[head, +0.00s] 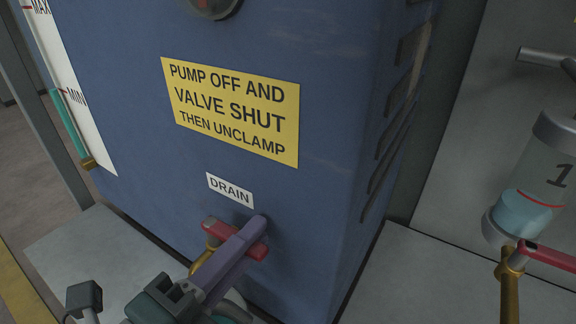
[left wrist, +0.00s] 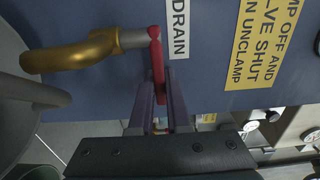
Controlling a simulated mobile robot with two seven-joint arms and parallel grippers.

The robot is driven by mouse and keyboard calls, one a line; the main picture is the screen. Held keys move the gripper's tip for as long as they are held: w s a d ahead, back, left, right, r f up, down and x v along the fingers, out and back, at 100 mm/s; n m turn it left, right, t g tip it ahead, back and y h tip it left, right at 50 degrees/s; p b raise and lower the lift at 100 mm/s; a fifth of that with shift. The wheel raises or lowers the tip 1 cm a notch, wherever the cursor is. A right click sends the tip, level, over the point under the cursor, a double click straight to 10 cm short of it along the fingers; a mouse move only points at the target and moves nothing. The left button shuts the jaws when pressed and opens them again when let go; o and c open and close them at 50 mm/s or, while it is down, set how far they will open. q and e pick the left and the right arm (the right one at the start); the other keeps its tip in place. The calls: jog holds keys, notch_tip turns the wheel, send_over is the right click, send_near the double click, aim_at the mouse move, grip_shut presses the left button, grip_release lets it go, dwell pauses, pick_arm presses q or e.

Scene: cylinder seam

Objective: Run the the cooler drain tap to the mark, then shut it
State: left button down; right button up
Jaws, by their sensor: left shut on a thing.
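The blue cooler (head: 130,130) fills the head view. Below its DRAIN label (head: 230,189) is the drain tap, with a red lever (head: 215,229) and a brass spout (head: 206,254). In the left wrist view the red lever (left wrist: 156,60) lies crosswise to the brass spout (left wrist: 85,51). My left gripper (head: 246,236) is shut on the lever, one purple finger on each side. Its fingers partly hide the tap. The sight tube (head: 71,122) at the left shows teal liquid with its top about at the MIN mark. Flow from the spout cannot be made out. My right gripper is out of view.
A yellow sign (head: 232,111) is on the cooler's front. At the right stands a clear cylinder marked 1 (head: 538,190), holding blue liquid, with a red-levered brass valve (head: 510,275) below. A grey rounded vessel (left wrist: 20,100) is under the spout side in the left wrist view.

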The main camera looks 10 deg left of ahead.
pick_arm(q)
jog(key=c, duration=0.9)
grip_release()
jog(key=shift+s+a, duration=0.1)
jog(key=shift+s, duration=0.1)
jog(key=p+v, duration=0.4)
jog(key=v, duration=0.5)
jog(key=shift+s, duration=0.2)
